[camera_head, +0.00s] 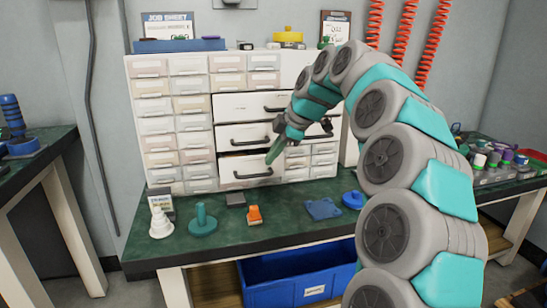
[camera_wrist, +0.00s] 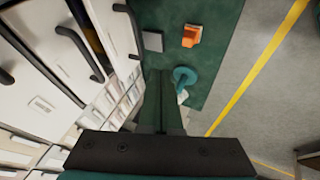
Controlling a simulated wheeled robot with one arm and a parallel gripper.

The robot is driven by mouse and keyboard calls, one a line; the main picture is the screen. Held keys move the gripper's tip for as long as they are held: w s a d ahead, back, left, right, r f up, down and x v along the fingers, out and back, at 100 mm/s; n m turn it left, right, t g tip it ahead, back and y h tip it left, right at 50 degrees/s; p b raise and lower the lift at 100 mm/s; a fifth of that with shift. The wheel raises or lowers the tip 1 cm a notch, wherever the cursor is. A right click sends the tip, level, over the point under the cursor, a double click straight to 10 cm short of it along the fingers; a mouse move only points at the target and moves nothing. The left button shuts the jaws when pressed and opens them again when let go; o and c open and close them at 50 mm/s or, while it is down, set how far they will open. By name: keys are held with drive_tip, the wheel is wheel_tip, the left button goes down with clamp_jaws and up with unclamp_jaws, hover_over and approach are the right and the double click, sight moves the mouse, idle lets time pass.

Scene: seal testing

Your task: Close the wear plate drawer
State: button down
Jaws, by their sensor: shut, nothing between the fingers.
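The lowest of three wide white drawers (camera_head: 237,181) on the cabinet stands partly pulled out, with a dark gap above its front. Its front, black handle and part of its open inside also show in the wrist view (camera_wrist: 109,30). Its label is too small to read, so I cannot confirm it is the wear plate drawer. My gripper (camera_head: 270,160) is shut and empty, its green fingers pointing down in front of that drawer, near its handle. In the wrist view the shut fingers (camera_wrist: 165,75) point past the drawer fronts toward the bench top. I cannot tell whether they touch the drawer.
The middle wide drawer (camera_head: 235,138) and top wide drawer (camera_head: 240,104) sit above, among many small drawers. On the green bench (camera_head: 285,228) stand a teal spindle (camera_head: 203,220), a white stepped part (camera_head: 160,222), an orange block (camera_head: 254,215) and a blue plate (camera_head: 322,208).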

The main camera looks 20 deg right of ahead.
sight(246, 173)
drive_tip(key=shift+w+a+f+p, duration=0.2)
drive_tip(key=shift+w+a+f, duration=0.3)
drive_tip(key=shift+w+f, duration=0.8)
drive_tip(key=shift+w+a+f+p, duration=0.2)
drive_tip(key=shift+w+a+f, duration=0.35)
drive_tip(key=shift+w+f, duration=0.75)
drive_tip(key=shift+w+a+f+p, duration=0.2)
drive_tip(key=shift+w+a+f, duration=0.3)
drive_tip(key=shift+w+f, duration=0.8)
drive_tip(key=shift+w+p, duration=0.45)
drive_tip(key=shift+w, duration=1.85)
drive_tip(key=shift+s+f, duration=0.1)
